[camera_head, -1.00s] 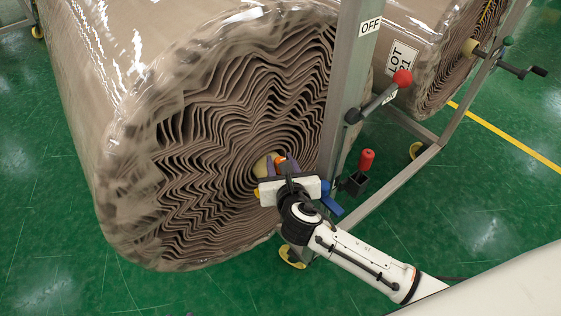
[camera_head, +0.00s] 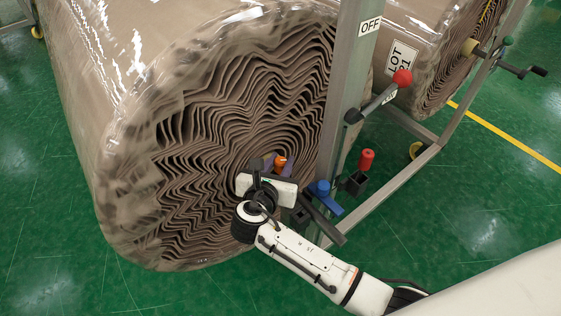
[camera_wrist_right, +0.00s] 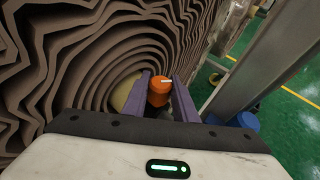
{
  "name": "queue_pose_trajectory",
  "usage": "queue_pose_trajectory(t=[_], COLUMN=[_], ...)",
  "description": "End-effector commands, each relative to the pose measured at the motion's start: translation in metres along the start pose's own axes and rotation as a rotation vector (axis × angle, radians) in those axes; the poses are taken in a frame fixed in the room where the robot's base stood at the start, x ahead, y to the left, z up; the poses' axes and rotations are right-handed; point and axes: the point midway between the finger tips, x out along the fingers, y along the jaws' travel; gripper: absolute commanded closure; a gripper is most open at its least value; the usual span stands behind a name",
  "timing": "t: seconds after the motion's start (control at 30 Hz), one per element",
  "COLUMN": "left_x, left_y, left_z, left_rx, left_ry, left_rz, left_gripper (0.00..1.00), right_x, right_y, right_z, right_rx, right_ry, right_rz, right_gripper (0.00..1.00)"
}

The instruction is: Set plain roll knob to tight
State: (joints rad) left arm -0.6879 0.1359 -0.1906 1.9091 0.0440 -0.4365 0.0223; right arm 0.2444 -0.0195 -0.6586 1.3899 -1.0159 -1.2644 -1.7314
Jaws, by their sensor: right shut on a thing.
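The near brown roll (camera_head: 215,130) is wrapped in clear film and shows no label on its end. An orange knob (camera_head: 280,161) sits at its core; in the right wrist view the knob (camera_wrist_right: 158,94) has a pale mark on its top. My right gripper (camera_head: 272,164) is at the core, with its purple fingers on either side of the knob, shut on it. The white gripper body hides part of the core in the head view. A cream core end (camera_wrist_right: 125,90) shows beside the left finger. My left gripper is not in view.
A grey upright post (camera_head: 345,110) with an OFF sign stands just right of the core. A red-ended lever (camera_head: 402,77), a red knob (camera_head: 367,158) and a blue part (camera_head: 323,188) are near it. A second roll labelled LOT (camera_head: 400,65) stands behind.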

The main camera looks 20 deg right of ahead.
Motion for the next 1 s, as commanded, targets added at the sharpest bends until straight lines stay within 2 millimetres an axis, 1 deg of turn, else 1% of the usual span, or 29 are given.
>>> queue_pose_trajectory(t=[0.03, 0.2, 0.5, 0.73, 1.0], left_x=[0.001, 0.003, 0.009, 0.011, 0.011], left_y=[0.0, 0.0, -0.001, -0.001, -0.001], left_z=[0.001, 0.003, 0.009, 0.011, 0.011], left_rx=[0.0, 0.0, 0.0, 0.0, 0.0], left_ry=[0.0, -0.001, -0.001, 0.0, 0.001], left_rz=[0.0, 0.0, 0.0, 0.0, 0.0], left_gripper=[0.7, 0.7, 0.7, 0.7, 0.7], right_x=[-0.001, 0.0, 0.0, 0.0, 0.0], right_y=[0.003, 0.002, 0.001, 0.0, 0.0], right_z=[0.0, 0.0, -0.001, 0.0, 0.0], right_rx=[0.017, 0.067, 0.13, 0.151, 0.155], right_ry=[0.001, 0.001, 0.0, 0.0, 0.001], right_rz=[-0.036, -0.16, -0.311, -0.36, -0.371], right_gripper=[0.97, 0.97, 0.97, 0.97, 0.97])
